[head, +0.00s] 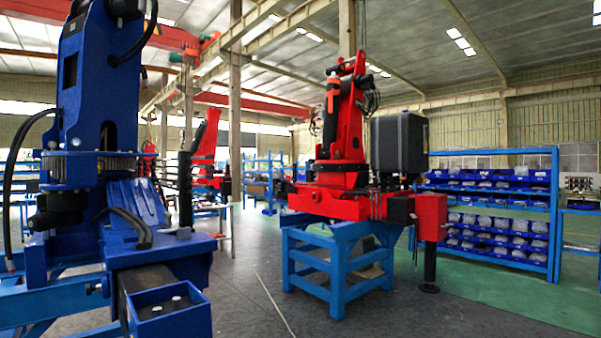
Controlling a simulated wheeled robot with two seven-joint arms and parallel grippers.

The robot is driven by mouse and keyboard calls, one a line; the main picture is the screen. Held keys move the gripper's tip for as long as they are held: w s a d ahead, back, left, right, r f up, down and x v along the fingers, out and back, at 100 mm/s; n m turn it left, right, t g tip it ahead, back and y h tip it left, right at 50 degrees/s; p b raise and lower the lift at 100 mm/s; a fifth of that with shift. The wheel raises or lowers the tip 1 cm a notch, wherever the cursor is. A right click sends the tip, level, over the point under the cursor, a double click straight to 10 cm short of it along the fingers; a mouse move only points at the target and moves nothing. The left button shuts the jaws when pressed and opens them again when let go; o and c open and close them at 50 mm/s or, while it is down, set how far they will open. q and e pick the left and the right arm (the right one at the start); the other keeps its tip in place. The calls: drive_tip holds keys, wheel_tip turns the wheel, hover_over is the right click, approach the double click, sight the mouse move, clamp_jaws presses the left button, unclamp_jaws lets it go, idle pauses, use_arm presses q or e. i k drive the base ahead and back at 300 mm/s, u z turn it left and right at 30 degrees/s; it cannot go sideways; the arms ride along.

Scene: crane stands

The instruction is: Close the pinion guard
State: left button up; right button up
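A blue crane (92,90) fills the left side of the head view, close to me. A toothed gear ring (88,166) shows around the foot of its column. A dark round part (60,208) sits just below the ring at the left. I cannot make out which part is the pinion guard, nor whether it is open or shut. Neither of my grippers is in view.
A red crane (345,140) stands on a blue stand (338,262) in the middle. A blue open box end (168,312) juts toward me at the lower left. Blue shelves (490,205) with bins stand at the right. The grey floor (400,315) between is mostly clear.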

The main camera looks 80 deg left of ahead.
sight(80, 170)
drive_tip(key=u, duration=1.95)
drive_tip(key=i, duration=2.9)
drive_tip(key=u, duration=2.6)
drive_tip(key=i, duration=0.25)
drive_tip(key=u, duration=0.6)
